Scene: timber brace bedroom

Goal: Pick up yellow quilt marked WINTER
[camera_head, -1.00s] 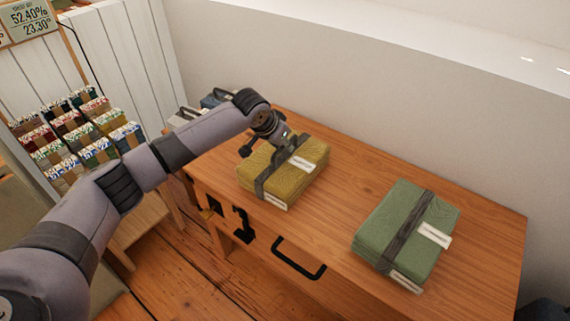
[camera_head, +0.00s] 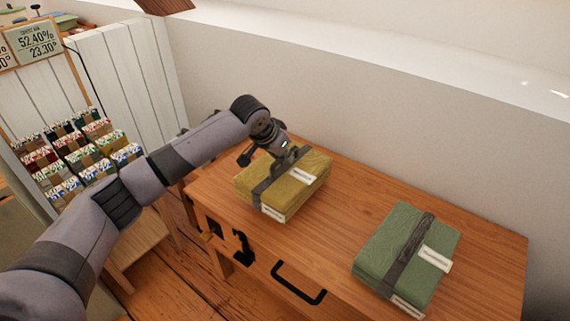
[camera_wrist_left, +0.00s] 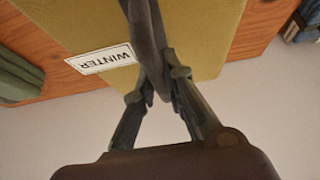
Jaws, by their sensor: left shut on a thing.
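The yellow quilt (camera_head: 306,180) is a folded block with a dark grey strap around it and white labels. In the left wrist view the yellow quilt (camera_wrist_left: 205,30) carries a label (camera_wrist_left: 102,59) reading WINTER, seen upside down. My left gripper (camera_head: 284,160) is at the quilt's top, at its back-left part. In the left wrist view my left gripper (camera_wrist_left: 157,88) is shut on the quilt's grey strap (camera_wrist_left: 145,30). In the head view the quilt appears tilted and slightly above the wooden table (camera_head: 333,228). My right gripper is not in view.
A green quilt (camera_head: 390,240) with a dark strap lies at the table's right. A black handle (camera_head: 298,290) is on the table's front. A rack of small colourful packets (camera_head: 75,155) stands at the left. A white wall rises behind the table. Table top between the quilts is clear.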

